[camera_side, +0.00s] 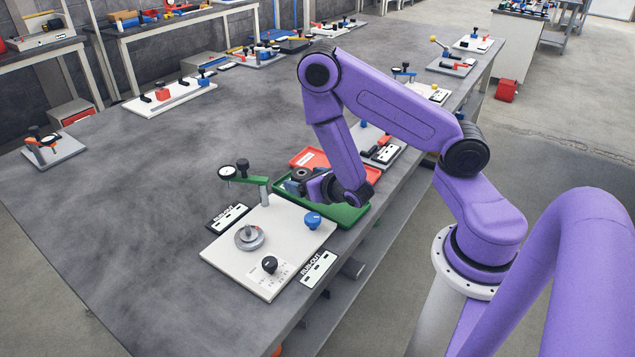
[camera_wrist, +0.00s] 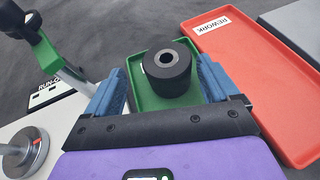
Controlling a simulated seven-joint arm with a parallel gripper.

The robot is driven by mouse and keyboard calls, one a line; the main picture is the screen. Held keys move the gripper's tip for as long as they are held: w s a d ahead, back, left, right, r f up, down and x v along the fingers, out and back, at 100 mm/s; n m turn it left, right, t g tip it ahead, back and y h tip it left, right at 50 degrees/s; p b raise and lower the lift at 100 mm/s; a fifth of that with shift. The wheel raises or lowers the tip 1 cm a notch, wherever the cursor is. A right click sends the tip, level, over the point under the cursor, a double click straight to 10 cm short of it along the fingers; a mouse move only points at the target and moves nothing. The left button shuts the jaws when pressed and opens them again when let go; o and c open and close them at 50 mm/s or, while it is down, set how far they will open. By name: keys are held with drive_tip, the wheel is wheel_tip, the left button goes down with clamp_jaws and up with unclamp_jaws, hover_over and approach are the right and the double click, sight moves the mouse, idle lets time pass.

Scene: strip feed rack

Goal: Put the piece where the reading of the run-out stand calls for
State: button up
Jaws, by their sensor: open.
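The piece, a dark round collar with a grey bored centre (camera_wrist: 167,65), is over or in the green tray (camera_wrist: 146,98) in the wrist view. In the side view the piece (camera_side: 301,174) is partly hidden by my wrist. My gripper (camera_wrist: 161,70) is open, its blue fingers either side of the piece with gaps showing. The run-out stand is a white plate (camera_side: 290,225) with a grey spindle disc (camera_side: 249,238) and a dial gauge (camera_side: 228,172) on a green arm. The dial's reading is too small to tell.
A red tray labelled REWORK (camera_wrist: 228,62) lies beside the green tray. The stand plate carries a blue knob (camera_side: 312,220) and a black knob (camera_side: 270,265). RUN-OUT cards (camera_side: 318,268) flank it. Other boards with fixtures stand farther back. The table's left middle is clear.

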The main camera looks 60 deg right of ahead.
drive_tip(key=shift+v, duration=2.6)
drive_tip(key=s+d+r+m+g+h, duration=0.2)
drive_tip(key=s+r+m+g+h, duration=0.45)
drive_tip(key=r+m, duration=0.45)
drive_tip(key=s+a+r+m+g+y, duration=0.2)
drive_tip(key=s+a+m+g+y, duration=0.4)
drive_tip(key=s+a+m+y, duration=0.3)
drive_tip(key=s+a+y, duration=0.2)
drive_tip(key=s+a, duration=0.2)
drive_tip(key=s, duration=0.2)
drive_tip(key=shift+s+a+r, duration=0.2)
drive_tip(key=shift+s+r, duration=0.05)
